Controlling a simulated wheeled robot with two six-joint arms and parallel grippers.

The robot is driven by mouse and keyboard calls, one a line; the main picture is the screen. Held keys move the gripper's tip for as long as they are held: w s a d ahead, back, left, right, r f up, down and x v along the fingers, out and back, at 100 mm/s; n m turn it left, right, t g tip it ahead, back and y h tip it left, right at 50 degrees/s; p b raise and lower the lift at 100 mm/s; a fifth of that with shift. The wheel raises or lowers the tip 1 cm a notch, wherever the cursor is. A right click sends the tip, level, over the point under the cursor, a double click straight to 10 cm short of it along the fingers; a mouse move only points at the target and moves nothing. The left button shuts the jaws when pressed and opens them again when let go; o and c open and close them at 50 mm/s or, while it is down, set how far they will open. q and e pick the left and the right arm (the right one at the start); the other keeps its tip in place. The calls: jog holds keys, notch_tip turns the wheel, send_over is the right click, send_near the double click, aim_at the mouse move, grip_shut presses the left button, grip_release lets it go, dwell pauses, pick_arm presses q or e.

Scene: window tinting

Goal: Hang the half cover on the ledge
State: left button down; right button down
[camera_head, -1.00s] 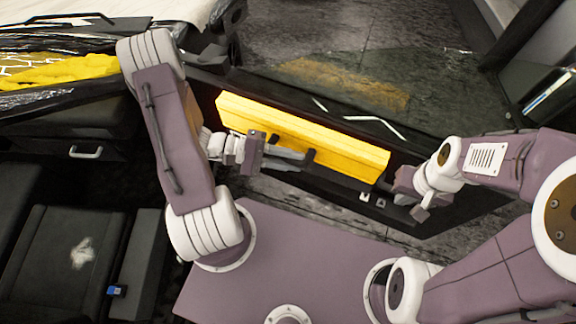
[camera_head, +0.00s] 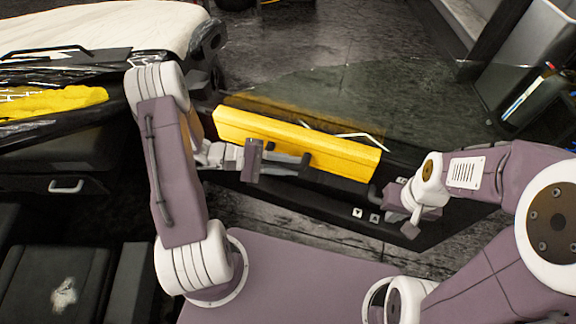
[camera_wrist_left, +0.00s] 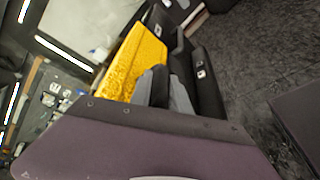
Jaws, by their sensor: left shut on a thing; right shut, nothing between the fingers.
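The yellow half cover (camera_head: 295,140) lies lengthwise along the window ledge at the top of the dark door (camera_head: 330,210). It hangs over the side facing me, and it also shows in the left wrist view (camera_wrist_left: 133,62). My left gripper (camera_head: 272,165) is in front of the door panel, below the cover. It is shut on what looks like the door's inner handle (camera_head: 305,160); the fingers partly hide the grip. My right gripper (camera_head: 385,197) is shut and empty, close to the panel below the cover's right end. I cannot tell whether it touches the panel.
The tinted door glass (camera_head: 400,95) rises behind the cover. A dark cabinet (camera_head: 530,70) stands at right. Floor is open beyond the door.

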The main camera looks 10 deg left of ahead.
pick_arm(q)
jog(key=shift+f, duration=0.4)
jog(key=c, duration=1.1)
grip_release()
jog(key=shift+c, duration=0.2)
jog(key=shift+a, duration=0.1)
jog(key=shift+b+v, duration=0.8)
jog(key=shift+v, duration=3.65)
